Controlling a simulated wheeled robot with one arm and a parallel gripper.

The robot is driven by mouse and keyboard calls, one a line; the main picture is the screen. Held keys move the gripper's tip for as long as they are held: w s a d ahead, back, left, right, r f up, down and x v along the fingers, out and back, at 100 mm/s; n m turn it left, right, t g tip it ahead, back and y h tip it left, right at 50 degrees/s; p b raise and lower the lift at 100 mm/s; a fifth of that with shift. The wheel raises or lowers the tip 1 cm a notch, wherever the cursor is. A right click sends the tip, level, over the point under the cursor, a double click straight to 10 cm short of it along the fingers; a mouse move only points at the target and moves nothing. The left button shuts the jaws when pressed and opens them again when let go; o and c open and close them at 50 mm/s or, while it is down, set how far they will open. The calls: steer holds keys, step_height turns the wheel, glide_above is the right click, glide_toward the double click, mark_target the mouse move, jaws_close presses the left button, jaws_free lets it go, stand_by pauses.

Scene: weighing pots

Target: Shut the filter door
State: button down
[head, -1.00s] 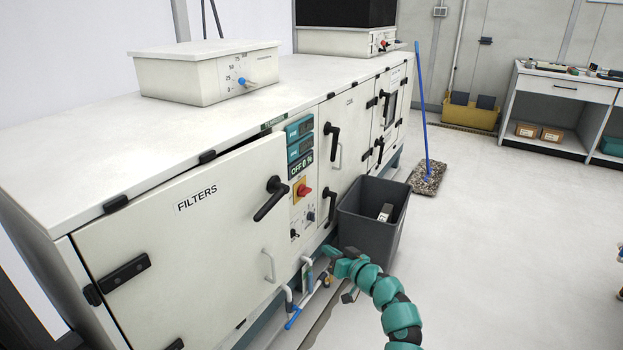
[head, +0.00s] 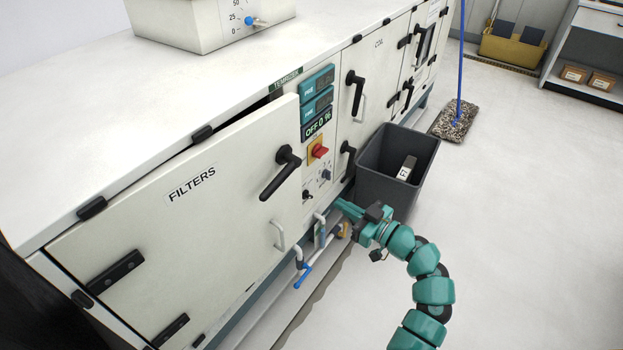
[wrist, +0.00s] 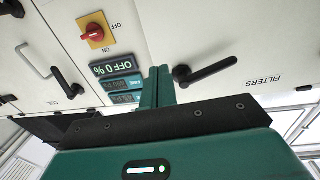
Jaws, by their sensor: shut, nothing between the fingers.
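The filter door (head: 170,240) is a cream panel labelled FILTERS, hinged at its left side. It stands slightly ajar: its right edge sits proud of the cabinet front and a dark gap shows along its top. Its black lever handle (head: 281,172) slants down to the left, with a pale grab handle (head: 278,235) below. My gripper (head: 342,205) is shut and empty, to the right of the door, in front of the cabinet's lower part. In the wrist view, upside down, my shut fingers (wrist: 158,85) show beside the lever handle (wrist: 205,72) and the door (wrist: 240,45). Contact cannot be told.
A control panel with a red switch (head: 319,151) is right of the door. A grey bin (head: 385,190) stands on the floor just beyond my gripper. Pipes with a blue valve (head: 303,277) run below the door. The floor on the right is clear up to the mop (head: 455,122).

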mark_target(295, 176)
steer(key=x, duration=1.4)
steer(key=shift+w+d+p, duration=0.1)
steer(key=shift+p, duration=0.3)
steer(key=shift+w+f, duration=0.1)
